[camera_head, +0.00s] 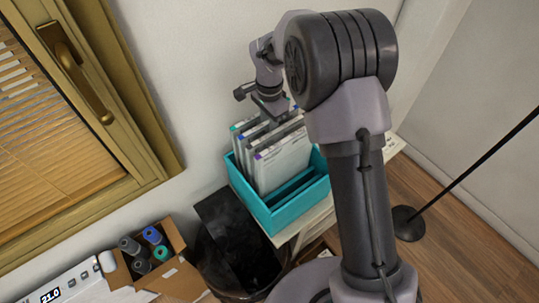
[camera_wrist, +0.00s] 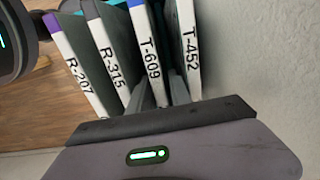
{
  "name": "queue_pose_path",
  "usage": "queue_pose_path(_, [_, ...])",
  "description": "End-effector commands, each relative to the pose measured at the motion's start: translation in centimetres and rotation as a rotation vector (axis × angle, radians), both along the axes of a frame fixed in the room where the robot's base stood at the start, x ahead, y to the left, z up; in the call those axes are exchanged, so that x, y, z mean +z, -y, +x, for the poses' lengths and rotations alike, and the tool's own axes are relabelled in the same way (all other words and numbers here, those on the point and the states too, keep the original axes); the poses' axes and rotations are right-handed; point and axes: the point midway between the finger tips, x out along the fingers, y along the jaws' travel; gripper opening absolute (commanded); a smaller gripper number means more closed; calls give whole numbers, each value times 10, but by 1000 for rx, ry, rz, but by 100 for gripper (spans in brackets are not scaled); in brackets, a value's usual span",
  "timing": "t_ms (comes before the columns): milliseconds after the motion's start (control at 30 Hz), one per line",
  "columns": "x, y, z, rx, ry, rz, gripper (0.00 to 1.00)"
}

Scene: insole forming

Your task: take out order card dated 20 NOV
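A teal file box (camera_head: 283,213) holds several upright white card folders (camera_head: 284,163) with coloured corner marks. My gripper (camera_head: 276,112) points down at the folders toward the back of the box. In the wrist view, the folder spines read R-207 (camera_wrist: 76,62), R-315 (camera_wrist: 106,55), T-609 (camera_wrist: 146,45) and T-452 (camera_wrist: 190,52). Grey finger-like shapes of my gripper (camera_wrist: 160,94) show beside the lower end of the T-609 spine. Whether they touch or grip it cannot be told. No date, including 20 NOV, is readable in either view.
The box stands on a light shelf (camera_head: 303,223) near the wall. A black bin (camera_head: 236,240) stands to its left. A cardboard box (camera_head: 172,268) with spools and a white device (camera_head: 75,283) are at lower left. A window (camera_head: 60,130) is at left; a black stand (camera_head: 408,223) at right.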

Motion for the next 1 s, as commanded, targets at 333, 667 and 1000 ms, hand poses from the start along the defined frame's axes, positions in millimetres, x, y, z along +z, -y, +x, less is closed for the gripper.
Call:
queue_pose_path(333, [-14,0,0,-1,1,1,21])
queue_pose_path(667, [-14,0,0,0,1,1,0])
queue_pose_path(1000, [-14,0,0,0,1,1,0])
